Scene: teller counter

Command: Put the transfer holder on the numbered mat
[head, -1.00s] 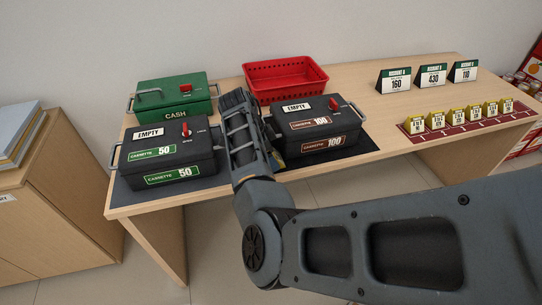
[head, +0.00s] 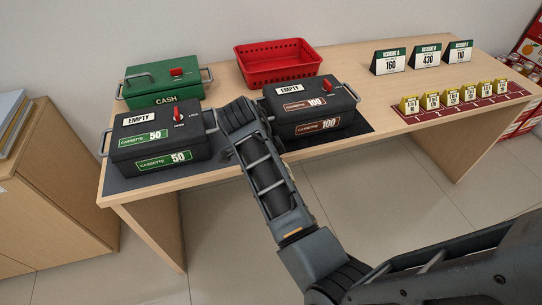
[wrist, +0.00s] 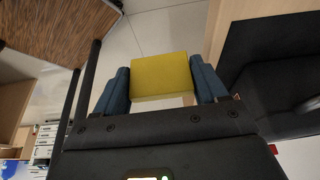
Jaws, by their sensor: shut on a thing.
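My gripper (wrist: 160,78) is shut on a yellow block-like piece (wrist: 161,77) in the wrist view, with one blue finger on each side. It looks like the transfer holder, but any label on it is not visible. In the head view my own arm reaches between the two black cassettes, and the gripper and its load cannot be made out there. The maroon mat (head: 460,107) lies at the right of the counter, with several small yellow numbered holders (head: 453,97) standing in a row on it. My gripper is well left of this mat.
Black cassettes marked 50 (head: 160,141) and 100 (head: 310,108) stand close on either side of my arm. A green cash box (head: 163,84) and red basket (head: 277,66) are behind. Account signs (head: 425,58) stand behind the maroon mat. Bare counter (head: 385,94) lies left of it.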

